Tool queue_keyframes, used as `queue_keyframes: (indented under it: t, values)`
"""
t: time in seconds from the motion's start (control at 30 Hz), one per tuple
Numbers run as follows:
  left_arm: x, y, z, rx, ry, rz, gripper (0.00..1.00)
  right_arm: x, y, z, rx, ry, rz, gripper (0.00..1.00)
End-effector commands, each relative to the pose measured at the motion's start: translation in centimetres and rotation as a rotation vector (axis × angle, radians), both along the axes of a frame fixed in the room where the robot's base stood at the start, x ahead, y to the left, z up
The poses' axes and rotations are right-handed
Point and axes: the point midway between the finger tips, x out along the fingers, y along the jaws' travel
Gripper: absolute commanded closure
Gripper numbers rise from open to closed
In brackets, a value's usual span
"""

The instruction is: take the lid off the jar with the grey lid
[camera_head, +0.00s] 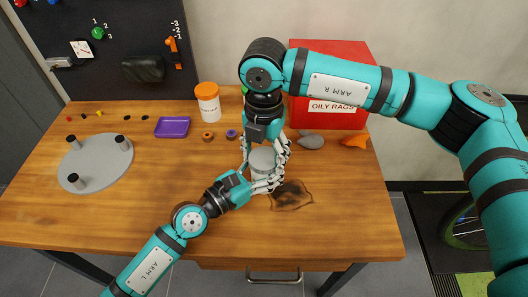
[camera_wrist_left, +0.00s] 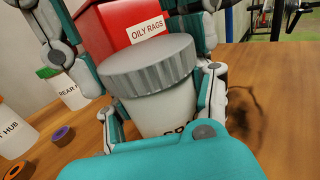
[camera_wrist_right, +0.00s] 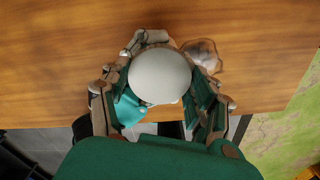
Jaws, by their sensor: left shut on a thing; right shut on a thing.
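The jar with the grey lid stands upright on the table in front of the red box, its pale body (camera_wrist_left: 160,112) largely hidden by grippers in the head view. Its ridged grey lid (camera_wrist_left: 150,66) sits on top of the body. The lid also shows from above as a pale disc in the right wrist view (camera_wrist_right: 160,76). My left gripper (camera_head: 258,184) is shut on the jar's body from the front left. My right gripper (camera_head: 266,158) comes down from above and is shut on the lid, fingers on both sides of it.
A white jar with an orange lid (camera_head: 208,103) and a green-lidded jar (camera_wrist_left: 68,90) stand behind. A purple tray (camera_head: 173,127), small rings (camera_head: 208,136), a grey lump (camera_head: 311,141) and a red oily-rags box (camera_head: 345,112) are near. A grey disc with posts (camera_head: 95,163) lies left.

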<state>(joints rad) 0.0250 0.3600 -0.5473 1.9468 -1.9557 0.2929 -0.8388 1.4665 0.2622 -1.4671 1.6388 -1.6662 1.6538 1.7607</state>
Motion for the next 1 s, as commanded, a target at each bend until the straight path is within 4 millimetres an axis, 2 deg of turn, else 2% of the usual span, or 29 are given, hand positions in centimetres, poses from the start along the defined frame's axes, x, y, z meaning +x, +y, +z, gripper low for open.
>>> queue_keyframes:
  t: [0.1, 0.27, 0.37, 1.0]
  values:
    - [-0.01, 0.0, -0.03, 0.001, 0.001, 0.0, 1.0, 0.02, -0.01, 0.02, 0.0, 0.0, 0.0, 0.77]
    - [-0.01, 0.01, -0.02, 0.001, 0.001, 0.0, 1.0, 0.03, -0.01, 0.04, 0.0, -0.001, 0.111, 0.77]
    - [-0.01, 0.01, -0.03, 0.001, 0.001, 0.0, 1.0, 0.04, -0.01, 0.07, 0.0, -0.001, 0.314, 0.77]
    - [-0.01, 0.02, -0.04, 0.001, 0.001, 0.0, 1.0, 0.0, 0.06, 0.16, 0.0, 0.0, 1.917, 0.77]
